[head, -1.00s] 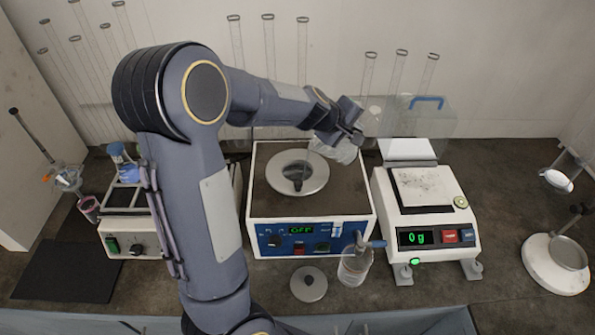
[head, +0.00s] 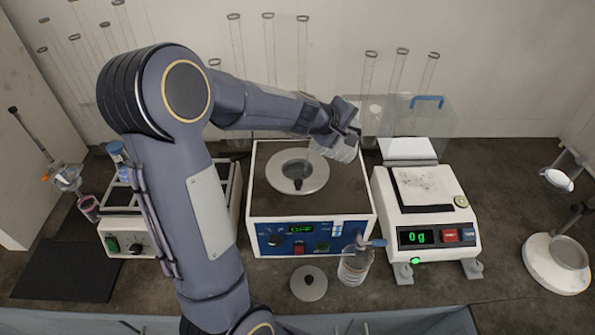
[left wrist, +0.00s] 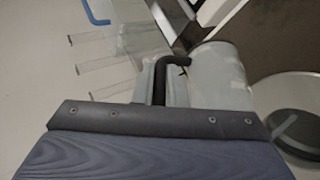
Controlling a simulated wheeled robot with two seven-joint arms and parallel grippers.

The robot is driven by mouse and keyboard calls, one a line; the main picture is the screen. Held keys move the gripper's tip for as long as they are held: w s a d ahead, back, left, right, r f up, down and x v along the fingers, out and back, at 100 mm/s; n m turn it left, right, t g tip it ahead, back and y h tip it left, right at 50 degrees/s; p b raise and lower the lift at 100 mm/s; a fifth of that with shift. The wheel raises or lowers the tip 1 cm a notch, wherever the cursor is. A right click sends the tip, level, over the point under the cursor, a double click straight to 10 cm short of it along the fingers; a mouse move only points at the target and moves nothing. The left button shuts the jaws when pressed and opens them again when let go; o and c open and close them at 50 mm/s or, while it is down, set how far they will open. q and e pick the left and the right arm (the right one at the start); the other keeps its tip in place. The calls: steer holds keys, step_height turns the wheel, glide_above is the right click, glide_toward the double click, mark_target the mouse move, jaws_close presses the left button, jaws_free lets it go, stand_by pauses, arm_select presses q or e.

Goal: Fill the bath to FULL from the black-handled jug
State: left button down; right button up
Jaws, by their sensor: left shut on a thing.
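My left gripper (head: 346,128) is shut on the black handle (left wrist: 172,72) of a clear jug (head: 343,150). The jug is held above the back right part of the blue-fronted bath (head: 262,205), beside its round opening. It looks tilted towards the opening, but the exact angle is hard to tell. In the left wrist view the jug (left wrist: 218,78) is pale and translucent, and the bath's metal ring (left wrist: 300,88) lies right of it. No stream of water can be made out. The level in the bath is not readable. My right gripper is out of view.
A clear jug with a blue handle (head: 354,266) and a round knobbed lid (head: 308,283) stand in front of the bath. A balance (head: 430,215) reading 0 g is to the right. A white unit with a rack (head: 122,226) is to the left, partly behind my arm.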

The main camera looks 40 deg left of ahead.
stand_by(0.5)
arm_select(q)
steer(key=shift+w+d+r+p, duration=0.15)
steer(key=shift+d+r+p, duration=0.1)
steer(key=shift+p, duration=0.2)
steer(key=shift+w+d+f+g+b, duration=0.1)
steer(key=shift+w+f+g+b, duration=0.1)
steer(key=shift+g+b, duration=0.1)
steer(key=shift+f+m+g+y, duration=0.1)
steer(key=shift+m+g+y, duration=0.2)
steer(key=shift+g, duration=0.1)
steer(key=shift+w, duration=0.1)
steer(key=shift+d, duration=0.1)
